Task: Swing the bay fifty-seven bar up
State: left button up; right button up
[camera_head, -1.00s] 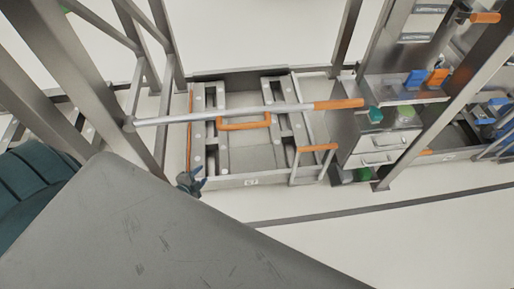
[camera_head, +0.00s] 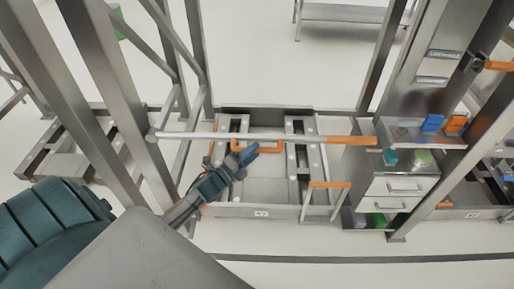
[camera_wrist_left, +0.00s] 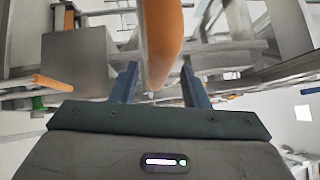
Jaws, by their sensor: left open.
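A long grey bar (camera_head: 236,136) with an orange grip (camera_head: 352,140) at its right end lies level across the front of a bay. Its left end meets a post. Behind and below it is a grey tray or bin (camera_head: 262,190) with an orange U-shaped handle (camera_head: 270,149). A small label (camera_head: 261,213) on its front is too small to read. My left gripper (camera_head: 247,154) is open, just below the bar, close to the U-shaped handle. In the left wrist view an orange rounded part (camera_wrist_left: 163,45) shows between its blue fingers (camera_wrist_left: 160,88); I cannot tell which. My right gripper is out of view.
A grey drawer cabinet (camera_head: 402,187) with blue and orange bins on its shelf stands right of the bay. An orange-topped rail (camera_head: 330,185) stands in front of the bay's right side. Steel posts (camera_head: 133,110) rise at the left. The floor in front is clear.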

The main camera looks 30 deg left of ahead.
pick_arm(q)
jog(key=shift+w+d+r, duration=0.15)
jog(key=shift+w, duration=0.45)
jog(key=shift+w+d, duration=0.1)
jog(key=shift+w, duration=0.45)
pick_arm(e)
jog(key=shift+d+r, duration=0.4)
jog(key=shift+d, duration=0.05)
